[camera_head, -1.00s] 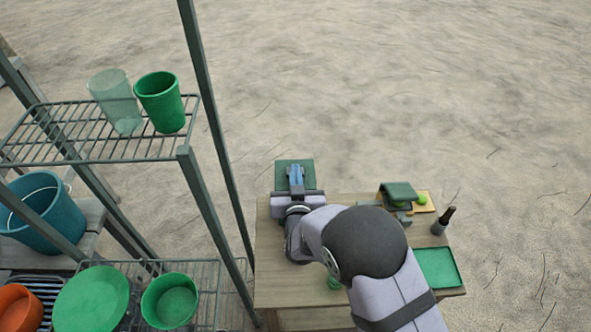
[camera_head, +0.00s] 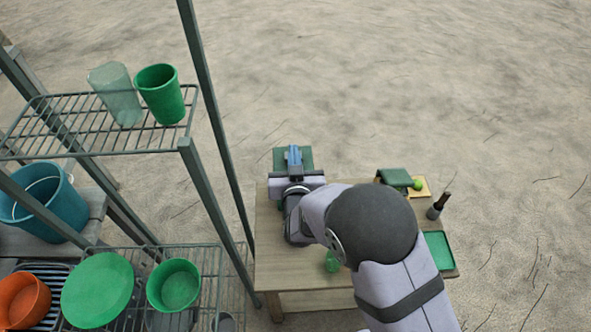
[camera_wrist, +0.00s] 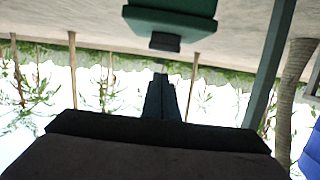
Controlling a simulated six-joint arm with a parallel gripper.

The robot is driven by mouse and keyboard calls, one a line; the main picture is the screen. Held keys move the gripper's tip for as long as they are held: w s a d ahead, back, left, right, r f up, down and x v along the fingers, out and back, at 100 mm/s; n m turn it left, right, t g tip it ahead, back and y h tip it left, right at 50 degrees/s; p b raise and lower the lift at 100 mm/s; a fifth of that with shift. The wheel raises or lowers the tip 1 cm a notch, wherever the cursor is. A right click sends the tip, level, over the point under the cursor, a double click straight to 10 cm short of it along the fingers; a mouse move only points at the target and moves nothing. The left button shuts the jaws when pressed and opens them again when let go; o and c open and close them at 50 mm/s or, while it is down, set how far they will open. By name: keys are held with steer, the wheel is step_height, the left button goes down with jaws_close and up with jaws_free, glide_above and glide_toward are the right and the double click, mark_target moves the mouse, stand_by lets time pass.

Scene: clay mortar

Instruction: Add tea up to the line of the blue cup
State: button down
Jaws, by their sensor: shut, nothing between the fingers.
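My gripper (camera_head: 294,155) is shut and empty at the far left corner of the wooden table (camera_head: 275,265). A dark green squarish thing (camera_head: 306,156) lies behind and below its fingers; I cannot tell what it is. The wrist view shows my gripper (camera_wrist: 162,78) with its fingers together and a green thing with a dark end (camera_wrist: 170,18) beyond them, apart from the tips. A small green cup (camera_head: 332,262) stands on the table beside my arm. I cannot make out a blue cup, a line or tea; my arm hides part of the table.
At the table's right are a green block-like thing (camera_head: 394,177), a lime ball (camera_head: 417,185), a dark bottle (camera_head: 438,206) and a green tray (camera_head: 440,252). A metal rack (camera_head: 222,200) at left holds green cups and dishes; a blue bucket (camera_head: 45,205) stands behind it.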

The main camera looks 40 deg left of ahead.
steer(key=b+v, duration=0.2)
steer(key=v, duration=0.6)
steer(key=shift+s+d, duration=0.25)
steer(key=w+d+f+m+g+h, duration=0.15)
steer(key=w+d, duration=0.25)
steer(key=d, duration=0.4)
steer(key=w+d+f+m+g+h+p, duration=0.1)
steer(key=w+d+h, duration=0.2)
steer(key=d, duration=0.5)
steer(key=w+d+f+m+g+h, duration=0.15)
steer(key=w+d, duration=0.25)
steer(key=d, duration=0.4)
steer(key=s+d+m+g+h, duration=0.1)
steer(key=s+d, duration=0.3)
steer(key=d, duration=0.4)
steer(key=s+d+r+m+g+h, duration=0.1)
steer(key=s+d+m+g+h, duration=0.1)
steer(key=s+d, duration=0.3)
steer(key=s+d+m+g+h, duration=0.1)
steer(key=s+d, duration=0.4)
steer(key=d, duration=0.6)
steer(key=m+g, duration=0.1)
steer(key=g, duration=0.1)
steer(key=shift+r+g+h+p, duration=0.35)
steer(key=shift+g+h+p, duration=0.05)
